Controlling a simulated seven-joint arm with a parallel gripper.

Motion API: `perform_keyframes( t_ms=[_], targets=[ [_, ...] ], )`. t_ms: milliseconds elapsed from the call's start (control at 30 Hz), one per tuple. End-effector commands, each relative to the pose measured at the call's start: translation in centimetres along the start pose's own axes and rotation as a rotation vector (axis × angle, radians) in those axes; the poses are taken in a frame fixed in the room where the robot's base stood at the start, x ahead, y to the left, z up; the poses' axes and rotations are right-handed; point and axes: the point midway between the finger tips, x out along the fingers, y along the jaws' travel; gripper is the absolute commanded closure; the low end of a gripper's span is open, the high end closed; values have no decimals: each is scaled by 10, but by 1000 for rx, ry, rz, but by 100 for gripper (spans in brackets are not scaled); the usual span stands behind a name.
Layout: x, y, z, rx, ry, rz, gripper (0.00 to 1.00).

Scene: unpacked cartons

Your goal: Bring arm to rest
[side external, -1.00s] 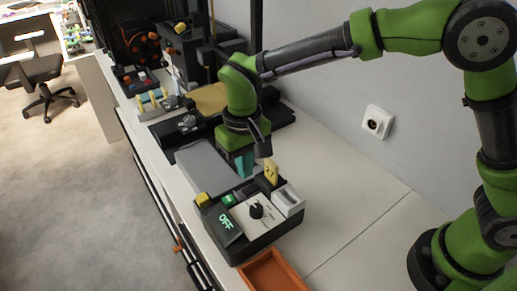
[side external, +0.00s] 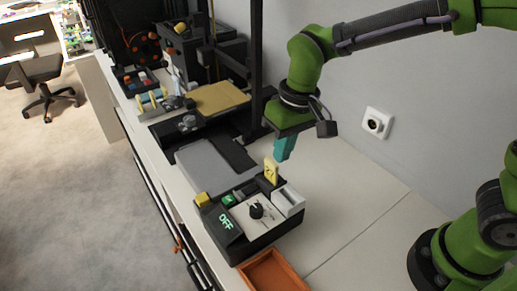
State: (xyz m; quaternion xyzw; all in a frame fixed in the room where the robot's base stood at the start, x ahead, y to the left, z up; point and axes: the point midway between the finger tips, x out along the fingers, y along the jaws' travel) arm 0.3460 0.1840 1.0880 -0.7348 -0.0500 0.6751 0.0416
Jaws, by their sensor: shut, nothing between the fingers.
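My gripper (side external: 282,150) has teal fingers pointing down. They are shut with nothing between them. It hangs in the air above the bench, behind the control box and close to the wall, apart from everything. My green and black arm reaches in from the upper right. The control box (side external: 262,238) is black with a dial (side external: 257,210), a lit display reading OFF (side external: 226,222), a yellow tag (side external: 271,172) standing up at its back and a pale switch block (side external: 288,200).
A grey flat plate (side external: 207,168) lies behind the box. An orange tray (side external: 270,272) sits in front. Black equipment with a tan board (side external: 215,97) and a dark upright post (side external: 256,60) stand farther back. A wall socket (side external: 377,122) is at right. The bench right of the box is clear.

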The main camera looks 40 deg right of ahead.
Motion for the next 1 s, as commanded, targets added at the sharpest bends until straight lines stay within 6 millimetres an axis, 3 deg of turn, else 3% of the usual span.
perform_keyframes(
  t_ms=[33, 200, 500, 733, 1000],
  targets=[
    [-16, 16, 8, 25, 38, -26, 100],
    [-52, 62, 40, 104, 172, -94, 100],
    [-85, 120, 95, 255, 420, -144, 100],
    [-103, 137, 105, 317, 525, -144, 100],
    [-104, 139, 105, 325, 529, -142, 100]
  ],
)
